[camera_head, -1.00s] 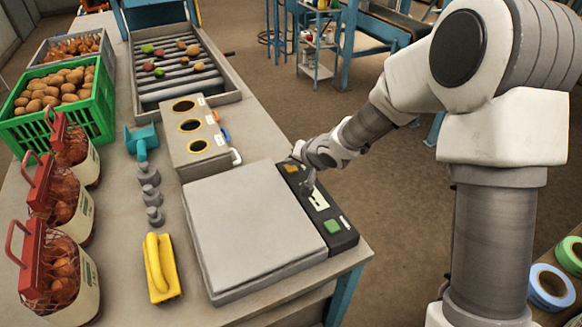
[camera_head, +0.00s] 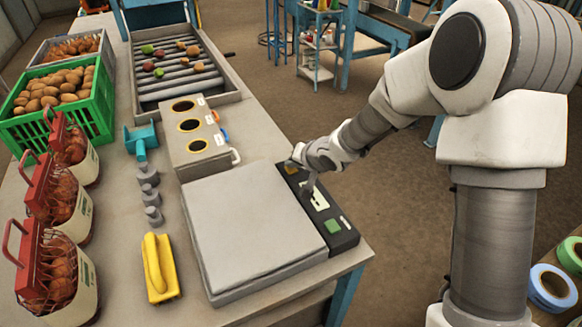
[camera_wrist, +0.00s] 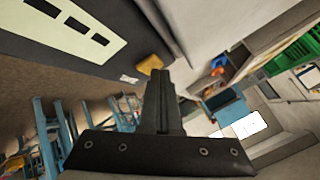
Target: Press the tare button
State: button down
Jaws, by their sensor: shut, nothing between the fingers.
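A bench scale with a flat grey plate (camera_head: 252,226) stands at the table's right edge. Its black panel (camera_head: 346,240) runs along the plate's right side. The panel has an orange button (camera_head: 290,168) at the far end, a pale display strip and a green button (camera_head: 333,226) at the near end. I cannot read which is the tare button. My gripper (camera_head: 307,190) is shut and empty, pointing down over the panel between the two buttons, nearer the orange one. In the wrist view the orange button (camera_wrist: 150,62) shows just beyond my fingertips (camera_wrist: 159,76), with no contact visible.
A grey box with three round holes (camera_head: 203,165) stands behind the scale. A green crate (camera_head: 95,120) is farther back. Open floor lies right of the table.

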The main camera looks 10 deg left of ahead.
aim_at(293, 171)
jog(key=shift+r+p, duration=0.85)
jog(key=shift+p, duration=0.1)
notch_tip(293, 171, up, 5)
jog(key=p, duration=0.5)
jog(key=shift+r, duration=0.1)
dwell(0.6)
